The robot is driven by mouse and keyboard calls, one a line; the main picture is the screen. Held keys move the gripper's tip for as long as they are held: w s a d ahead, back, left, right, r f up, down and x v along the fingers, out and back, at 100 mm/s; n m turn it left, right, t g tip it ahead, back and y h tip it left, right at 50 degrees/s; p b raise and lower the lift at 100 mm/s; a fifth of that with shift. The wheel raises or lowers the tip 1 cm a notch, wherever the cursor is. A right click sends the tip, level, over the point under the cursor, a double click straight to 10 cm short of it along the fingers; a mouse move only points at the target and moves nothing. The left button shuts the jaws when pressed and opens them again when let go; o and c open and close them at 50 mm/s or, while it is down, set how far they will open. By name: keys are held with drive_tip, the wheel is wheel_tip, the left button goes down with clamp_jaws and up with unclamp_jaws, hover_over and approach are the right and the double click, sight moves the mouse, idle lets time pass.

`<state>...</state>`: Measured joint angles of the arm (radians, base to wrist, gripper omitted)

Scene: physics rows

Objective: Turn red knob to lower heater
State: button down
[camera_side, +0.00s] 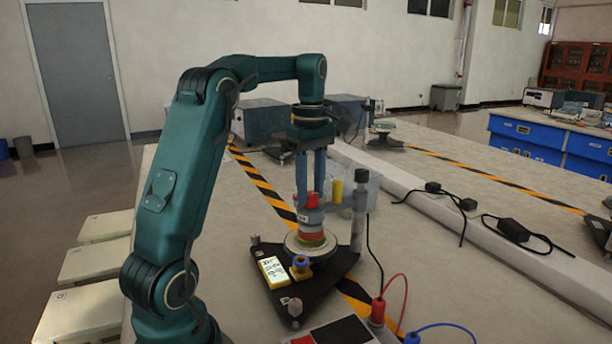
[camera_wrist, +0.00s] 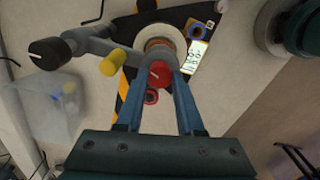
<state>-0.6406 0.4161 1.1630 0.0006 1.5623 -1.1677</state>
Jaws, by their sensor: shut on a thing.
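The red knob (camera_side: 313,200) sits on top of a grey arm of the apparatus, above a stack of red and green discs (camera_side: 311,238) on a round plate. In the wrist view the red knob (camera_wrist: 160,74) lies between my two blue fingers. My gripper (camera_side: 311,190) points straight down and is shut on the red knob, one finger on each side. The fingers partly hide the knob in the side view. The heater is not clearly distinguishable from the rest of the apparatus.
A yellow knob (camera_side: 337,190) and a black-topped post (camera_side: 361,182) stand close right of my gripper. A lit display (camera_side: 274,270) and a blue knob (camera_side: 300,262) sit on the black base (camera_side: 318,290). Red and blue cables lie at front right. A clear box (camera_wrist: 48,105) is nearby.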

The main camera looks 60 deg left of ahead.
drive_tip(key=m, duration=0.4)
drive_tip(key=shift+m, duration=0.4)
drive_tip(key=m, duration=1)
drive_tip(key=shift+m, duration=0.4)
drive_tip(key=m, duration=0.4)
drive_tip(key=shift+m, duration=0.3)
drive_tip(key=c, duration=0.5)
unclamp_jaws()
